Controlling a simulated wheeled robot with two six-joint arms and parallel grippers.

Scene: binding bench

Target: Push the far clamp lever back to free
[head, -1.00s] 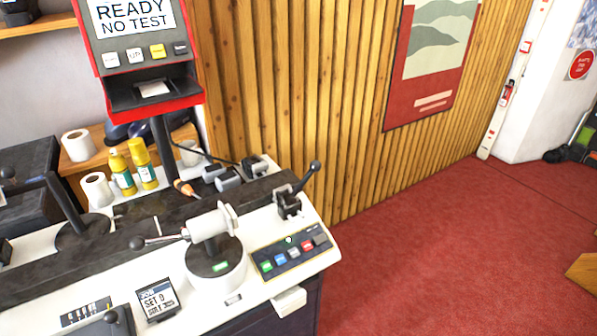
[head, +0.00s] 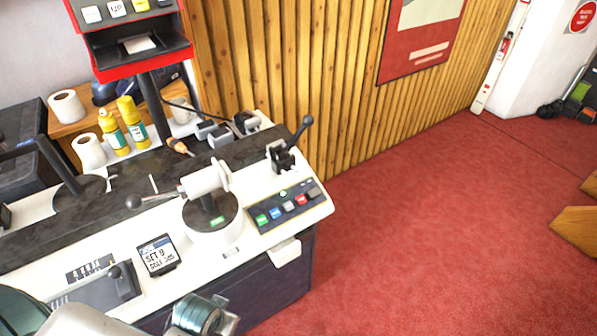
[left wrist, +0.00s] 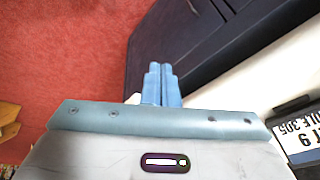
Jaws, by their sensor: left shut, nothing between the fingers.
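A black clamp block (head: 283,159) stands at the far right end of the white bench top. Its lever (head: 299,132) leans up and to the right and ends in a black ball knob. My left gripper (head: 226,319) is low in the head view, in front of the bench and well short of that lever. In the left wrist view its blue fingers (left wrist: 161,82) are together and empty, beside the dark cabinet front. The clamp lever is not in the left wrist view. My right gripper is not in view.
A white cylinder on a round base (head: 210,215) with a ball-ended handle (head: 150,200) stands mid-bench. A button panel (head: 287,207) and a display (head: 157,255) lie near the front edge. A red-framed machine (head: 135,45) stands behind. Red carpet (head: 430,230) is clear at right.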

